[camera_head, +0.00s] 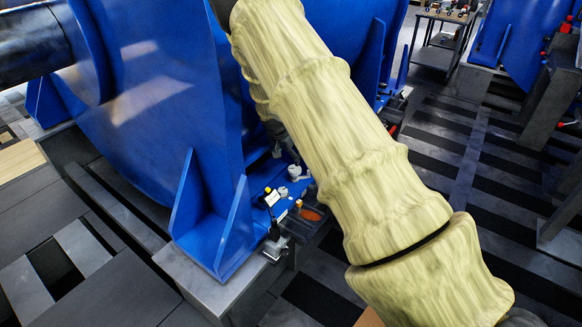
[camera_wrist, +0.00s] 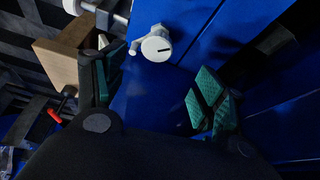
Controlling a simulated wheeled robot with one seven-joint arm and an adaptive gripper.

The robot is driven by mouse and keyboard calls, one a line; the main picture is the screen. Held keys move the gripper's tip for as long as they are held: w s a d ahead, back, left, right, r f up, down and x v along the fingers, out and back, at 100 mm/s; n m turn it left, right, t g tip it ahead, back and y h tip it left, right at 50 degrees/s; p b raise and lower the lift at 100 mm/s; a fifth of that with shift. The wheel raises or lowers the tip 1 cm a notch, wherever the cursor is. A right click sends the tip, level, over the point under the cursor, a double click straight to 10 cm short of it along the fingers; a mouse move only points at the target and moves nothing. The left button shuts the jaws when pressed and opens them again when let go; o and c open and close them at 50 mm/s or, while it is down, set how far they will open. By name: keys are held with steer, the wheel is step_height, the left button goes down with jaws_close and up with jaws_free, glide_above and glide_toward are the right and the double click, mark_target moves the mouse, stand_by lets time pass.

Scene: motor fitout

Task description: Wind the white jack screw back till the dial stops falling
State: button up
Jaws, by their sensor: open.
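In the head view my gripper is largely hidden behind my cream-sleeved arm, close to the blue motor's foot. Small white fittings (camera_head: 295,172) stand on that foot.
The big blue motor housing (camera_head: 150,100) and its upright ribs close in the left side. An orange item (camera_head: 311,213) lies near the foot. In the wrist view a wooden block (camera_wrist: 58,62) and a red-handled tool (camera_wrist: 54,112) are at left.

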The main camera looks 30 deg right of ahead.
mark_target(294, 169)
steer(key=b+x, duration=0.1)
steer(key=x, duration=0.9)
steer(key=shift+s+d+b, duration=0.15)
steer(key=shift+s+b, duration=0.05)
steer(key=shift+b, duration=0.1)
steer(key=c, duration=1)
